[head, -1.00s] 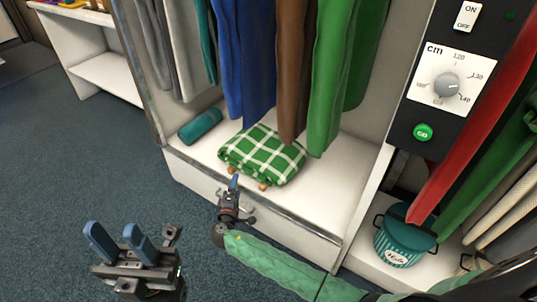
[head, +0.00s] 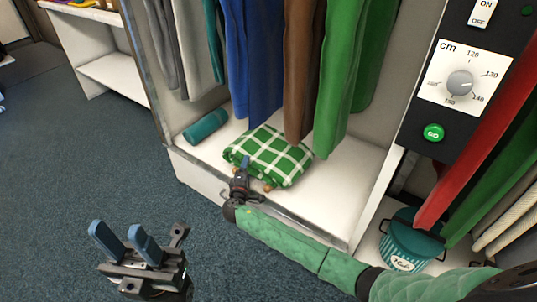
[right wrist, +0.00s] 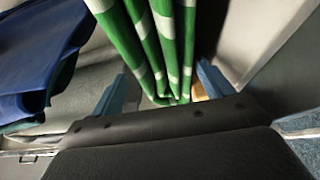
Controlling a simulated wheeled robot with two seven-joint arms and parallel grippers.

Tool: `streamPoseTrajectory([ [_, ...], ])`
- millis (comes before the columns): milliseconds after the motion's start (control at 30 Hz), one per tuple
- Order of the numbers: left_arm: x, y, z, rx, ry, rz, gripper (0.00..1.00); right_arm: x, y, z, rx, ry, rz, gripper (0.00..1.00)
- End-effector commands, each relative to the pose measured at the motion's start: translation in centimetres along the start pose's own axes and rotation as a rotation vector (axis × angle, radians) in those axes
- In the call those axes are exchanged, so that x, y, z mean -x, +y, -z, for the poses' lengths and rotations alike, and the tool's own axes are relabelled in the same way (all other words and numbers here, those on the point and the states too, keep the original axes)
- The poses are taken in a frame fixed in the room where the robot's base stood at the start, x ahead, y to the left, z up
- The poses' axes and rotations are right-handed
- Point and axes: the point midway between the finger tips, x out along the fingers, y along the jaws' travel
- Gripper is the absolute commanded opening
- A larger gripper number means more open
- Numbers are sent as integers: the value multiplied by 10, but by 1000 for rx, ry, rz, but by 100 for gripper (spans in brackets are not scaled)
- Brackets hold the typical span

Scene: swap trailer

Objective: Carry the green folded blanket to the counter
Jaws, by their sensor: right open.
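The green folded blanket (head: 268,155), with white checks, lies on the floor of the white wardrobe (head: 335,190) below the hanging clothes. My right gripper (head: 244,166) is at the blanket's front left edge. In the right wrist view the blanket's folded layers (right wrist: 158,50) stand between the two blue fingers of the right gripper (right wrist: 160,88), which are apart on either side of it. My left gripper (head: 120,240) is open and empty above the carpet at the lower left. The counter cannot be made out for sure.
A teal roll (head: 205,127) lies left of the blanket. Blue, brown and green garments (head: 345,70) hang just above it. A teal lidded pot (head: 408,240) stands to the right, below a dial panel (head: 464,82). A white shelf unit (head: 105,70) is at the back left. The carpet (head: 80,150) is clear.

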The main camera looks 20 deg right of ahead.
Motion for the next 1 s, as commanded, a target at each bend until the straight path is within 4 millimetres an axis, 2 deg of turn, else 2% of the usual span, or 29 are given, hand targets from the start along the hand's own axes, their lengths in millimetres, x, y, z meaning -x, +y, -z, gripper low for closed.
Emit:
streamPoseTrajectory([
  [133,2,1,-1,12,5,5,36,-20,0,0,1,0,-2,79],
  [400,-3,3,-2,20,20,2,36,-24,0,0,0,0,0,79],
  [633,-1,2,-2,16,13,4,36,-23,0,0,0,0,1,34],
  [667,-1,2,-2,15,12,4,36,-24,1,0,0,0,-1,32],
  [1000,0,2,-2,10,4,5,36,-23,7,0,-1,0,-1,32],
])
